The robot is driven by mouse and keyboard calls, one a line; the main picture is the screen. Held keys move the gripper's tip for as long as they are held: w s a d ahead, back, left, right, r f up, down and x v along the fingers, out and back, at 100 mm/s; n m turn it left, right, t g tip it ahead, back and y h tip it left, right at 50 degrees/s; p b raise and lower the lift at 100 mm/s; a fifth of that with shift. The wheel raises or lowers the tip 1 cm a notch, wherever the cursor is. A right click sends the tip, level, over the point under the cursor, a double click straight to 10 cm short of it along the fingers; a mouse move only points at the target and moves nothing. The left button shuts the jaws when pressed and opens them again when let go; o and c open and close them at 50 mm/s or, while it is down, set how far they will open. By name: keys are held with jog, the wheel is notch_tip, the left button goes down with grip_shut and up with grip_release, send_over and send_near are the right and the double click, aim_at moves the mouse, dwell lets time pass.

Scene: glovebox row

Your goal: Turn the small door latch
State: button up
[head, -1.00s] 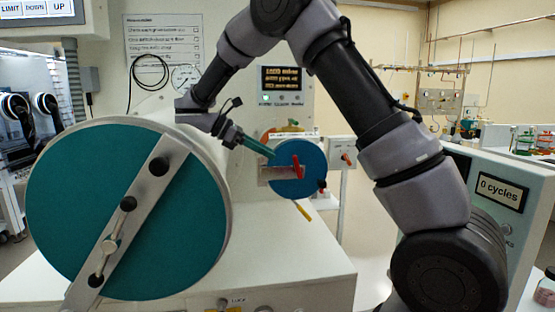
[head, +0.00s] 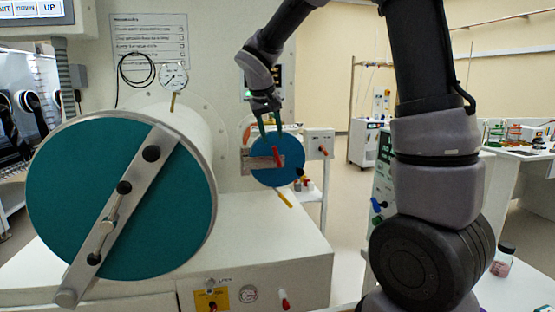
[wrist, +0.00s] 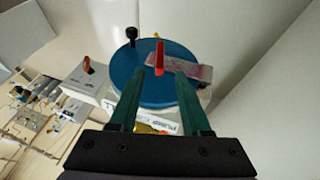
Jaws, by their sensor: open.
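The small door is a blue disc (head: 286,172) on the front of the glovebox, right of the large teal door. Its latch is a red handle (head: 276,156) standing near the middle of the disc, by a flat metal bar (head: 258,162). The wrist view shows the red latch (wrist: 159,57) upright, with the bar (wrist: 190,68) behind it. My gripper (head: 269,121) is open and empty, with green fingers at the upper edge of the disc. In the wrist view, my fingers (wrist: 160,80) reach over the disc on either side below the latch, and I see no contact with the latch.
The large teal door (head: 80,190) with its diagonal bar is at the left. A yellow handle (head: 283,198) hangs below the blue disc. A pressure gauge (head: 173,76) sits above the big cylinder. A small box with a red knob (head: 320,145) stands to the right.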

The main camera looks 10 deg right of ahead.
aim_at(276, 151)
jog(key=x, duration=1)
grip_shut()
